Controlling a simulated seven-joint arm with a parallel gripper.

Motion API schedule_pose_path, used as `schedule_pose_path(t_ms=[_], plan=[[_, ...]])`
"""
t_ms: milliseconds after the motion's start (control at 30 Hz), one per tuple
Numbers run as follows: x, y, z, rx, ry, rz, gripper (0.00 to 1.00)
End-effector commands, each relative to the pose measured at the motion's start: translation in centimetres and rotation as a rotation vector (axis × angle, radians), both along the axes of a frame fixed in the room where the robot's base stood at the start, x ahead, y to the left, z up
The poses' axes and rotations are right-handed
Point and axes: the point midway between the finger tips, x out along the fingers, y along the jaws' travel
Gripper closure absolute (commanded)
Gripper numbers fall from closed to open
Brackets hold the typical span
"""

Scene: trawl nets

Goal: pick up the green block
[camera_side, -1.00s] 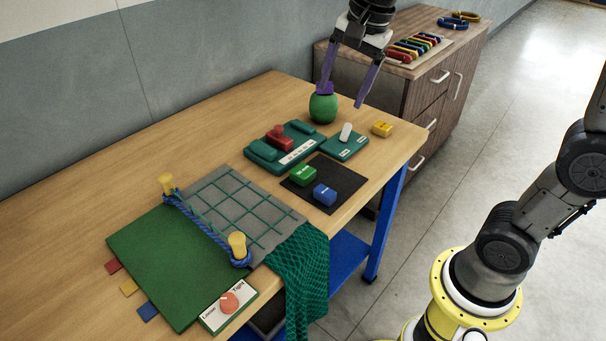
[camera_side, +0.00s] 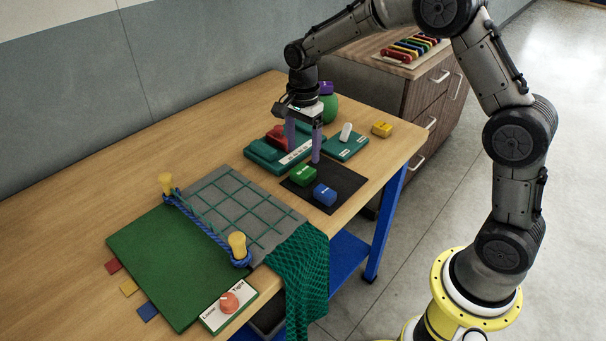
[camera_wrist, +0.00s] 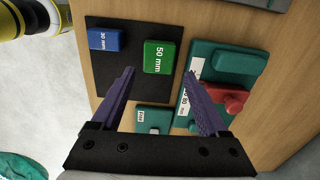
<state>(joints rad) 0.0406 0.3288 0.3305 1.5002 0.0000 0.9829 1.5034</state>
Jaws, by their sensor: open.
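The green block (camera_side: 303,176) lies on a black mat (camera_side: 328,203) on the table, with a blue block (camera_side: 325,195) beside it. In the wrist view the green block (camera_wrist: 157,57) is marked "50 mm" and the blue block (camera_wrist: 104,40) "30 mm". My gripper (camera_side: 303,157) is open and empty, above the table just behind the green block in the side view. In the wrist view the fingers of my gripper (camera_wrist: 164,72) stand apart, with the green block in line with the gap between them. No finger visibly touches it.
A green base with a red piece (camera_side: 277,136) stands close behind the mat. A smaller green base with a white switch (camera_side: 345,145), a yellow block (camera_side: 382,129) and a green round object with a purple top (camera_side: 329,107) are near. A grey net panel (camera_side: 235,212) lies left.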

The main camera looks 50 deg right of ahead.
Motion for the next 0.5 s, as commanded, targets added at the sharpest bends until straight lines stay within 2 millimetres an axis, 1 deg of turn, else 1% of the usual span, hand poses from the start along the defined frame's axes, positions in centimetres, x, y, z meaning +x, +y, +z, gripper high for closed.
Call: schedule_pose_path(t_ms=[33,100,267,500], plan=[[-0.1,0.0,-0.7,0.000,0.002,0.000,0.22],[0.0,0.0,-1.2,0.000,0.002,0.000,0.22],[-0.1,0.1,-2.2,0.000,0.002,0.001,0.22],[-0.3,0.3,-5.5,0.000,0.002,0.000,0.22]])
